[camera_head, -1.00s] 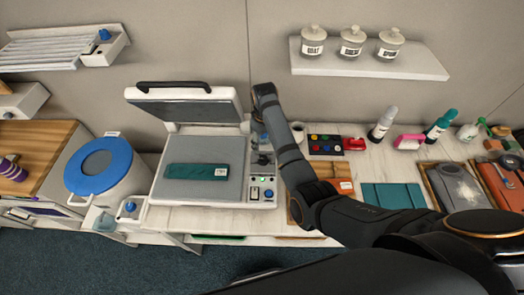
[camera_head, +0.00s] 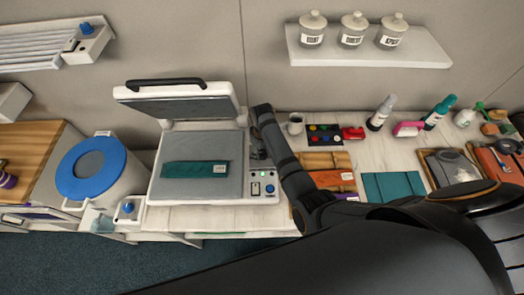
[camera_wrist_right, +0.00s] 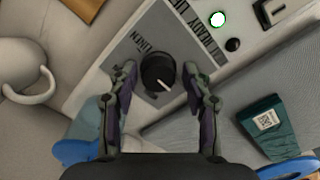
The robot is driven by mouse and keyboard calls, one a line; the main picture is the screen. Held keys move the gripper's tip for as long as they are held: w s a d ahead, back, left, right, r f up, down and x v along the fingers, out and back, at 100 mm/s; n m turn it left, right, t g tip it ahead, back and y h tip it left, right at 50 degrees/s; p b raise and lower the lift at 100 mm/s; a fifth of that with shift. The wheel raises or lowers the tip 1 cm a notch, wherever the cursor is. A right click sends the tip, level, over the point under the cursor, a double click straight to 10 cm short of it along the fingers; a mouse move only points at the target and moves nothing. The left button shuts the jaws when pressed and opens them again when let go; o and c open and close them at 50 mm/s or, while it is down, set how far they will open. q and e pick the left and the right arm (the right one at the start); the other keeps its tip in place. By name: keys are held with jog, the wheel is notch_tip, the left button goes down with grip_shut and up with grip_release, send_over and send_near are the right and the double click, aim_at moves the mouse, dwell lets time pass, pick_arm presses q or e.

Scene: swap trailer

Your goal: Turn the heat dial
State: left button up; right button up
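The heat dial (camera_wrist_right: 157,72) is a black round knob with a white pointer line, on a grey label plate in the right wrist view. It sits on the side panel of a press with a raised lid (camera_head: 180,105). My right gripper (camera_wrist_right: 160,84) is open, with one finger on each side of the dial. Gaps show between fingers and dial; I cannot tell the depth. In the head view my right gripper (camera_head: 257,150) is over the press's right side and its arm hides the dial. My left gripper is not in view.
A teal packet (camera_head: 195,169) lies on the press bed. A lit green light (camera_wrist_right: 217,19) and a black button (camera_wrist_right: 232,44) are near the dial. A blue knob (camera_head: 270,189) is at the panel's front. A white mug (camera_head: 295,124) stands right of the press.

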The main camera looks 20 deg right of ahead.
jog(key=shift+w, duration=0.15)
jog(key=c, duration=0.8)
jog(key=shift+o, duration=0.2)
jog(key=shift+m, duration=0.9)
jog(key=m, duration=1)
jog(key=shift+m, duration=0.3)
jog(key=m, duration=0.3)
jog(key=shift+m, duration=0.3)
jog(key=m, duration=0.4)
jog(key=shift+m, duration=0.3)
jog(key=m, duration=1)
jog(key=shift+m, duration=0.4)
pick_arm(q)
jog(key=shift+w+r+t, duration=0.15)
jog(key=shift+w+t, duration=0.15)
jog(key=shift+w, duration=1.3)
pick_arm(e)
jog(key=shift+m, duration=2.2)
